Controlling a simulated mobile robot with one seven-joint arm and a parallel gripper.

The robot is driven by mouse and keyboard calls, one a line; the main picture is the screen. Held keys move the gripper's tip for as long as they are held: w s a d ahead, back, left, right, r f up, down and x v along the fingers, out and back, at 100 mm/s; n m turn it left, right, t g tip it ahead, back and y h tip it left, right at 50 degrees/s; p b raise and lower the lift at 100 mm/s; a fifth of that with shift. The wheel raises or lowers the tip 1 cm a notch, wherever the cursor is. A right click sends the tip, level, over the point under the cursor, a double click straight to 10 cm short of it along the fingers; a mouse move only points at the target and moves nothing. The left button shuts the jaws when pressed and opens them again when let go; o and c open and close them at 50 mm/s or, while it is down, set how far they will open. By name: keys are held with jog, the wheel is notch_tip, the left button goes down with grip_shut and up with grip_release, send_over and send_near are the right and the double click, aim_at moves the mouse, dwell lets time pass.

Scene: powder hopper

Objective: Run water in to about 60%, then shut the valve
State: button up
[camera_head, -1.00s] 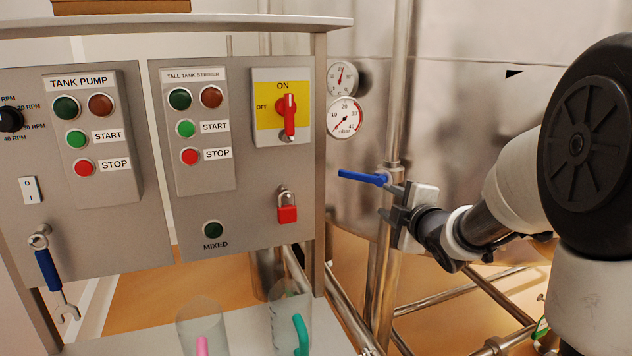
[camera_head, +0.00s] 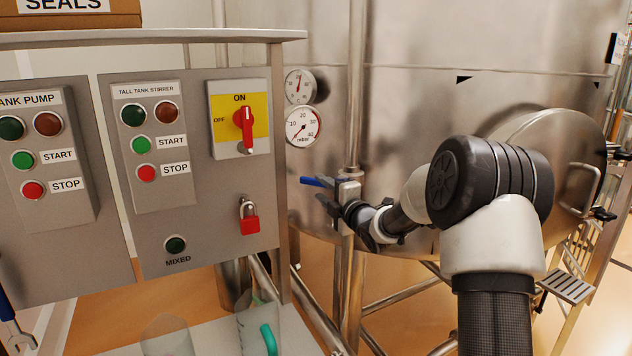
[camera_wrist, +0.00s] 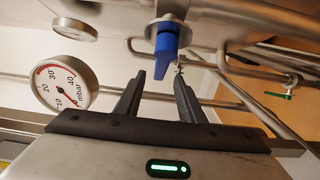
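The valve with a blue lever (camera_head: 318,182) sits by the vertical steel pipe in front of the steel tank (camera_head: 420,110). In the head view the lever points left, roughly level. It also shows in the wrist view (camera_wrist: 166,45), at top centre. My gripper (camera_head: 334,203) is just below and right of the lever in the head view. In the wrist view my gripper (camera_wrist: 158,92) has its two fingers apart, with nothing between them. The lever appears just beyond the fingertips; I cannot tell whether they touch. The water level inside the tank is not visible.
An upper round gauge (camera_head: 298,86) and a lower mbar gauge (camera_head: 303,127) are on the tank. A small black triangle mark (camera_head: 464,79) is on its wall. The control panel (camera_head: 215,205) stands close left. A clear jug (camera_head: 258,325) is on the shelf below.

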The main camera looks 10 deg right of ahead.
aim_at(316, 184)
jog(key=shift+p+x, duration=0.35)
jog(key=shift+x, duration=1.9)
jog(key=shift+c, duration=0.2)
grip_shut()
